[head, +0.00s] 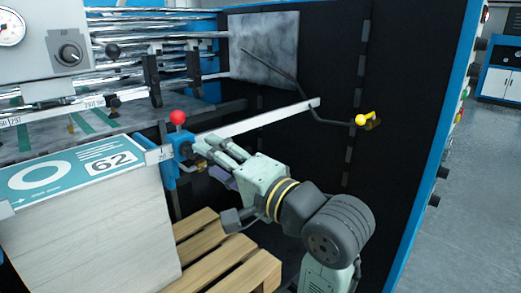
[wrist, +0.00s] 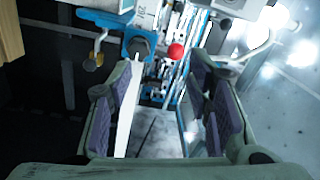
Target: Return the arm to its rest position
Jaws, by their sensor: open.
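My arm reaches in from the lower right of the head view, bent at a dark ribbed joint. My gripper (head: 212,160) points left and away toward a blue clamp (head: 168,165) with a red ball knob (head: 177,117). In the wrist view my gripper (wrist: 160,78) has its purple-padded fingers spread apart with nothing held between them. The red knob (wrist: 176,51) shows beyond the fingertips. In the head view the fingertips overlap the clamp's right side; I cannot tell if they touch it.
A white bar (head: 262,120) runs right from the clamp. A stack of sheets labelled 62 (head: 100,215) stands left, and a wooden pallet (head: 225,270) lies below. A yellow-knobbed handle (head: 361,120) is on the dark side panel (head: 385,160). Floor is clear at far right.

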